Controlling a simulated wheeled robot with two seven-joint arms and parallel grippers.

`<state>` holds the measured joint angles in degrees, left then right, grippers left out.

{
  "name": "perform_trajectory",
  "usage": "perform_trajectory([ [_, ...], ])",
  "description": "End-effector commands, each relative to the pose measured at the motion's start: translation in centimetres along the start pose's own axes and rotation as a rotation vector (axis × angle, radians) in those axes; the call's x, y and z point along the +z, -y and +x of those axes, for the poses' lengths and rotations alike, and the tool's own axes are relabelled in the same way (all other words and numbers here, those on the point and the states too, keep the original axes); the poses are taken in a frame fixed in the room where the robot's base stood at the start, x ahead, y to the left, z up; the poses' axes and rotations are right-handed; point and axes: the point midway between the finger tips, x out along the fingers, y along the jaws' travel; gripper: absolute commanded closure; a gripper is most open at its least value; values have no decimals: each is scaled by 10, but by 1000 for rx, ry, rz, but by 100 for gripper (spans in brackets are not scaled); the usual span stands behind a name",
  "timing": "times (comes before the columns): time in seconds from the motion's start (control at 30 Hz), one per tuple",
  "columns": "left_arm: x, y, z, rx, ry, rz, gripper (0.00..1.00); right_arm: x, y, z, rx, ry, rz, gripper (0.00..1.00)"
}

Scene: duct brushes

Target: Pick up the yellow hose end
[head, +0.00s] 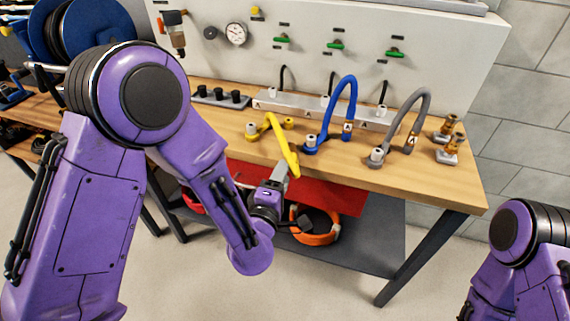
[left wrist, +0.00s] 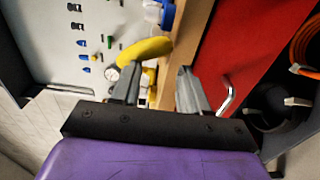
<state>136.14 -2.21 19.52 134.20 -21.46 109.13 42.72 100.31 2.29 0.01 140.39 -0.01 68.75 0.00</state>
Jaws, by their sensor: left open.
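The yellow hose (left wrist: 145,48) curves just beyond the fingertips, nearer the left finger. I cannot tell whether it touches a finger. My right gripper is out of view.
A blue hose (head: 350,95) and a grey hose (head: 421,103) stand to the right on the wooden bench (head: 345,168). Brass fittings (head: 449,140) sit at the bench's right end. A red panel (head: 335,192) hangs under the front edge, above an orange coil (head: 318,236).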

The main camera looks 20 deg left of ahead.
Motion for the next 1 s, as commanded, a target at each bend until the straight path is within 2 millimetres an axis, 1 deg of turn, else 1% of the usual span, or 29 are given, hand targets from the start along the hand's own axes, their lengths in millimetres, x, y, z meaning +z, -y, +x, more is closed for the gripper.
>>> perform_trajectory([
  [0.03, 0, -2, 8, 1, -2, -1, 56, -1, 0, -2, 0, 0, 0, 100],
  [0.1, 0, -1, 18, 1, -1, -2, 56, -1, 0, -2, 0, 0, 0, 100],
  [0.23, 0, 0, 29, 0, 1, 0, 56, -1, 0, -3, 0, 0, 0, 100],
  [0.37, 0, 0, 34, 0, 1, 1, 56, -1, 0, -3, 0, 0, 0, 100],
  [0.57, 1, 0, 34, -1, 2, 2, 56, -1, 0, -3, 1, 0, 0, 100],
  [0.6, 1, 0, 34, -1, 2, 2, 59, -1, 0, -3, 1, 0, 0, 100],
  [0.67, 1, 0, 34, -1, 2, 2, 69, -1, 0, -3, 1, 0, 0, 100],
  [0.8, 1, 0, 34, 0, 2, 2, 91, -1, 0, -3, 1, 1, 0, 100],
  [0.87, 1, 0, 34, 0, 2, 2, 100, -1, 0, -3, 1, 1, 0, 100],
  [0.97, 1, -1, 34, 0, 2, 1, 100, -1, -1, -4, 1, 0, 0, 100],
  [1.0, 1, -5, 34, 1, 2, 1, 100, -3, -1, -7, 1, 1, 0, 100],
])
